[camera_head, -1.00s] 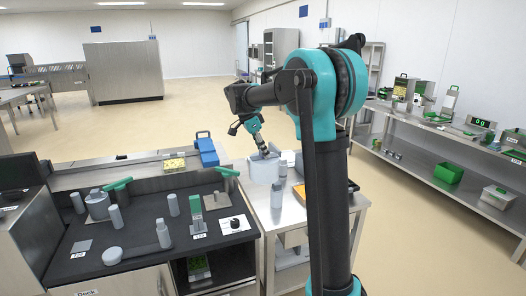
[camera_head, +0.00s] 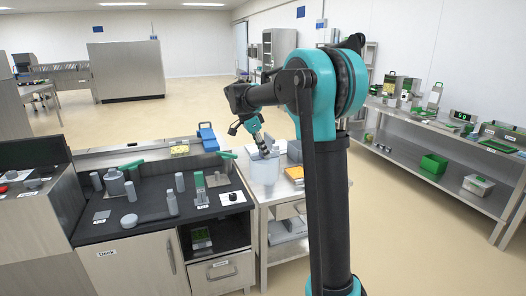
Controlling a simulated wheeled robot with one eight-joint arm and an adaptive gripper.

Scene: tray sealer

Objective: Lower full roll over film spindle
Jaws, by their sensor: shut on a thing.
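My gripper (camera_head: 265,152) is small in view, beyond the bend of my arm, and points down. It is shut on a pale, whitish roll (camera_head: 264,173) at the roll's top. The roll is upright and appears over the left part of the steel side table (camera_head: 283,198), just right of the black deck. I cannot tell whether it touches the table or hangs above it. The film spindle cannot be picked out for certain. My arm hides part of the side table.
A blue case (camera_head: 207,137) stands behind. An orange item (camera_head: 294,173) lies right of the roll. Floor is open between table and right shelves.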

